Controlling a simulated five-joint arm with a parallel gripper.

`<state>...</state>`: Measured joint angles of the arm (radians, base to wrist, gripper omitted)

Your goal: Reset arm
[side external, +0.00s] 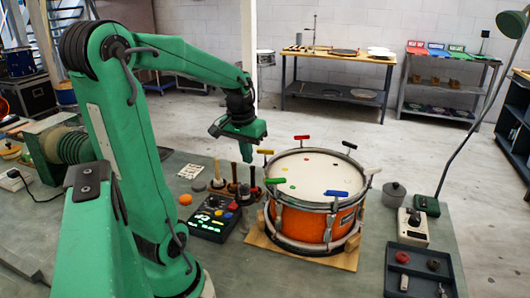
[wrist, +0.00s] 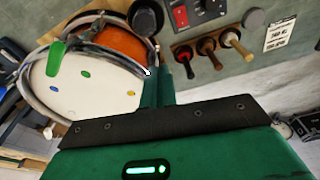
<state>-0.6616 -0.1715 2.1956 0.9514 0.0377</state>
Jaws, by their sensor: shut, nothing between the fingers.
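My gripper (side external: 246,154) is in the air near the left rim of the drum, above the row of upright wooden-handled tools (side external: 233,188). Its fingers look closed, with nothing between them. In the wrist view the green fingers (wrist: 157,88) point up the picture beside the drum edge. The orange drum (side external: 299,226) has a white head (side external: 318,175) with small coloured dots. The drum shows tilted at upper left in the wrist view (wrist: 85,85).
A black control box (side external: 214,218) with lit buttons sits left of the drum. A grey lidded pot (side external: 393,194), a white box (side external: 413,228) and a dark tray (side external: 421,272) are on the right. A thin lamp arm (side external: 470,122) rises at the right edge.

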